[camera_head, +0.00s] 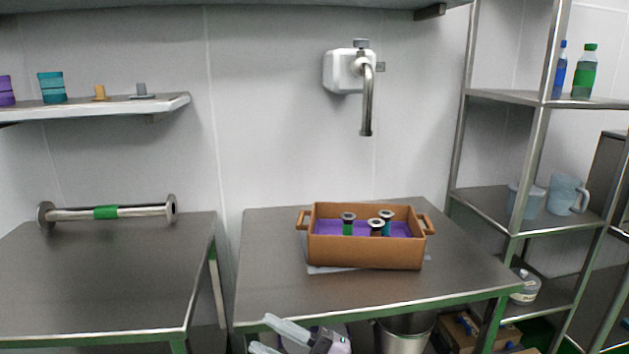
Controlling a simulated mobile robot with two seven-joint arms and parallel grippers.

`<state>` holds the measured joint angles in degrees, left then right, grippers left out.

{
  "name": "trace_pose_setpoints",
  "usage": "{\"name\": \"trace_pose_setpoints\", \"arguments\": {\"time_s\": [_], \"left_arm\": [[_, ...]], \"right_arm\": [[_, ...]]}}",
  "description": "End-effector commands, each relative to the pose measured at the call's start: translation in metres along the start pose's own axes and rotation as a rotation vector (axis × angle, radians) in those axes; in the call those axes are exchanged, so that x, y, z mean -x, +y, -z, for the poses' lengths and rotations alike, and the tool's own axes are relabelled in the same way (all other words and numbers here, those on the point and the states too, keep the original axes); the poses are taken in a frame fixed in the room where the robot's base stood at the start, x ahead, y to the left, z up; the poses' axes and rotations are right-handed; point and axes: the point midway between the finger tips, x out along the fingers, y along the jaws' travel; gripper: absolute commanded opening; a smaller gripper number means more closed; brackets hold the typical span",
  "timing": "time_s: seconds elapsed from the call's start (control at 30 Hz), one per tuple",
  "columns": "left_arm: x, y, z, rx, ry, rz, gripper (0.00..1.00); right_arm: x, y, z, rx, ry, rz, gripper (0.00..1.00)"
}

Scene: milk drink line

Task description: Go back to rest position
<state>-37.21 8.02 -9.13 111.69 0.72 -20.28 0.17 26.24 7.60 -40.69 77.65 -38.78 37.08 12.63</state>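My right gripper (260,332) shows at the bottom edge, in front of the middle table. Its two pale fingers are spread apart with nothing between them. It is well clear of the brown crate (365,255) on that table. The crate has a purple lining and holds several flanged metal pieces, among them one with a green band (347,225), one with a brown band (376,229) and one with a teal band (386,220). My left gripper is not in view.
A flanged pipe with a green band (106,212) lies on the left table (100,275). A gap separates it from the middle table (290,270). A wall tap (366,100) hangs above the middle table. A metal rack (485,205) stands right. A bin (405,335) is below.

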Motion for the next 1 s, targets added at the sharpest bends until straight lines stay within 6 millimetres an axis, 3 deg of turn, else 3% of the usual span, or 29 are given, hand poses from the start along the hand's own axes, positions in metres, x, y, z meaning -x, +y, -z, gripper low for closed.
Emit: {"name": "trace_pose_setpoints", "arguments": {"time_s": [0.27,0.5,0.63,0.8,0.9,1.0], "left_arm": [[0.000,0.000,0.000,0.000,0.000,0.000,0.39],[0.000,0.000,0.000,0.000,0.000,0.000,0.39],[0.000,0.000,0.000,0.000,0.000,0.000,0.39],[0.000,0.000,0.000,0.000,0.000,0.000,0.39],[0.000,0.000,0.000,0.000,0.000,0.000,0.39],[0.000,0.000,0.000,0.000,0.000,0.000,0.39]], "right_arm": [[0.093,-0.021,-0.041,-0.302,-0.390,-0.308,0.39],[0.201,-0.067,-0.060,-0.557,-0.763,-0.473,0.39],[0.265,-0.100,-0.054,-0.694,-0.966,-0.525,0.39],[0.334,-0.141,-0.032,-0.848,-1.191,-0.554,0.39],[0.360,-0.157,-0.018,-0.909,-1.280,-0.555,0.39],[0.374,-0.166,-0.009,-0.944,-1.328,-0.555,0.39]]}}
